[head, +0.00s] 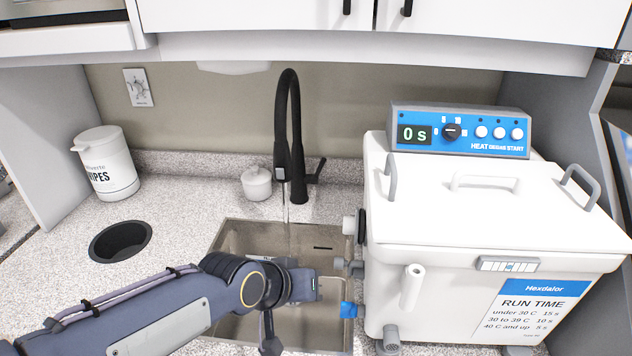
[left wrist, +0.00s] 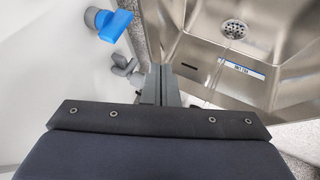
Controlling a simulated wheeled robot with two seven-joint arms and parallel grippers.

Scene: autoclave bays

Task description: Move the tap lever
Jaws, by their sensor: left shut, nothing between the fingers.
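The black tap (head: 290,110) stands behind the sink with its tall neck curved over. Its short black lever (head: 317,173) sticks out on the right side of its base. A thin stream of water (head: 286,213) falls from its spout. On the left side of the white machine is a valve with a blue lever (head: 348,310), which also shows in the left wrist view (left wrist: 115,25). My left gripper (head: 318,286) is over the sink, left of the blue lever and in front of the black tap. Its fingers (left wrist: 160,82) are shut and empty. My right gripper is not in view.
The steel sink (head: 225,236) lies below my left arm. The white machine (head: 500,225) with a control box (head: 460,130) stands close on the right, its grey fittings (head: 350,266) near my gripper. A small white pot (head: 257,184) stands left of the black tap; a wipes tub (head: 107,165) is farther left.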

